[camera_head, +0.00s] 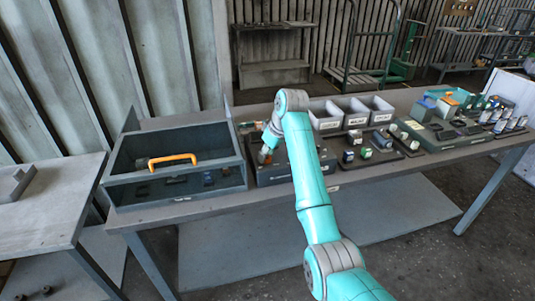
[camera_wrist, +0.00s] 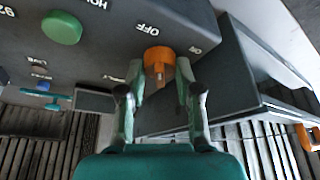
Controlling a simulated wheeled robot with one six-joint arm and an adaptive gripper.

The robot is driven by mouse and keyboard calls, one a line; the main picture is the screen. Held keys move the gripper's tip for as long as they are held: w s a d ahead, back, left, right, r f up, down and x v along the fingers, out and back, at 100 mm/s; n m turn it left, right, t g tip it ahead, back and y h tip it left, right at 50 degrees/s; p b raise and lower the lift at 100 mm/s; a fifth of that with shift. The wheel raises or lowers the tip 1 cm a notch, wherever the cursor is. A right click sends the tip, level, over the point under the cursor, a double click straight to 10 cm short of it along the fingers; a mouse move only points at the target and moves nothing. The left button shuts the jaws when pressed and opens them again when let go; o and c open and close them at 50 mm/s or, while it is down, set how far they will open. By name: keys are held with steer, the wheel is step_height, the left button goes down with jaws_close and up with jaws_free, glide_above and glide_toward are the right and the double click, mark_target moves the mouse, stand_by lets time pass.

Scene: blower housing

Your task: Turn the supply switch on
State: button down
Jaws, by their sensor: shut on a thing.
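The supply switch is an orange knob (camera_wrist: 155,56) on a dark grey panel (camera_wrist: 100,45), with OFF and ON lettering beside it in the wrist view. My gripper (camera_wrist: 161,82) has a finger on each side of the knob and is shut on it. I cannot tell clearly which mark the knob points to. In the head view my gripper (camera_head: 267,152) is at the left end of the same panel (camera_head: 270,174); my arm hides much of the panel.
A dark open box with an orange handle (camera_head: 173,160) stands just left of the panel. A green button (camera_wrist: 62,27) is on the panel. Labelled grey bins (camera_head: 326,118) stand behind, and small parts (camera_head: 365,153) lie to the right on the bench (camera_head: 420,165).

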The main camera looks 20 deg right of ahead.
steer(key=m, duration=0.2)
steer(key=m+h, duration=0.1)
steer(key=m, duration=0.1)
steer(key=shift+a+h, duration=0.15)
steer(key=shift+h, duration=0.15)
steer(key=m+h, duration=0.1)
steer(key=m, duration=0.3)
steer(key=m+h, duration=0.1)
steer(key=m, duration=0.2)
steer(key=shift+a+m+h, duration=0.1)
steer(key=shift+m+h, duration=0.3)
steer(key=shift+m+g+h, duration=0.4)
steer(key=shift+m+h, duration=0.2)
steer(key=shift+m, duration=1.1)
steer(key=c, duration=0.8)
jaws_free()
steer(key=shift+a+r, duration=0.1)
